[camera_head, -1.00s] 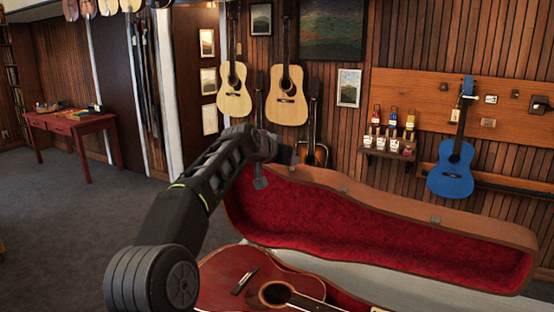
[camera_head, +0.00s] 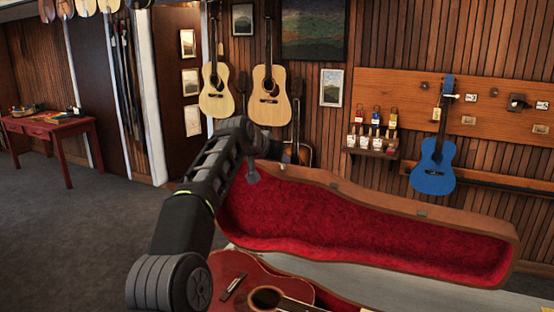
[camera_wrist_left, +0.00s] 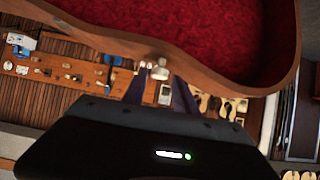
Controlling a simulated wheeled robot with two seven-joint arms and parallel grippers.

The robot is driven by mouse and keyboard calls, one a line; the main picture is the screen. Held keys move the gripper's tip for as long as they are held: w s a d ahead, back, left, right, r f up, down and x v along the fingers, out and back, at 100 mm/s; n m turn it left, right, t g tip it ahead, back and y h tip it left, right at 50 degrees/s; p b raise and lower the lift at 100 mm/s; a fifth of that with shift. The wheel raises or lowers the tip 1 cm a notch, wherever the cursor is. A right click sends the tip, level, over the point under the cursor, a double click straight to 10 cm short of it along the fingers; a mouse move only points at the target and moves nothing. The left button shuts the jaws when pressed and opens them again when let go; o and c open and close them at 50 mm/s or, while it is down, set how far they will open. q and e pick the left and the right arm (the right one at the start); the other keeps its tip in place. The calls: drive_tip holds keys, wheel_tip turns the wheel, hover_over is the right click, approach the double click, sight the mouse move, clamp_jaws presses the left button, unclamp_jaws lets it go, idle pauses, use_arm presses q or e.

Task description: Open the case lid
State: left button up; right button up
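The case lid (camera_head: 360,226) stands raised at the back of the case, its red plush lining facing me and its brown rim on top. It also shows across the top of the left wrist view (camera_wrist_left: 180,30), with a small metal latch on its rim. A red guitar (camera_head: 240,283) lies in the case below, partly cut off by the frame. My left gripper (camera_head: 266,170) is at the lid's upper left edge. Its fingers look apart, with nothing between them; whether they touch the lid is unclear. My right gripper is not in view.
A pale surface (camera_head: 400,288) lies behind the case. A small shelf with bottles (camera_head: 373,146), a blue ukulele (camera_head: 433,167) and wooden guitars (camera_head: 270,95) are on the wall behind. A red table (camera_head: 50,128) stands at the far left, with open grey floor before it.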

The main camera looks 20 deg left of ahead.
use_arm(q)
drive_tip(key=shift+o, duration=1.2)
drive_tip(key=shift+f, duration=0.1)
drive_tip(key=b+v, duration=0.3)
drive_tip(key=v, duration=0.4)
drive_tip(key=shift+s+r+b, duration=0.25)
drive_tip(key=shift+b, duration=0.05)
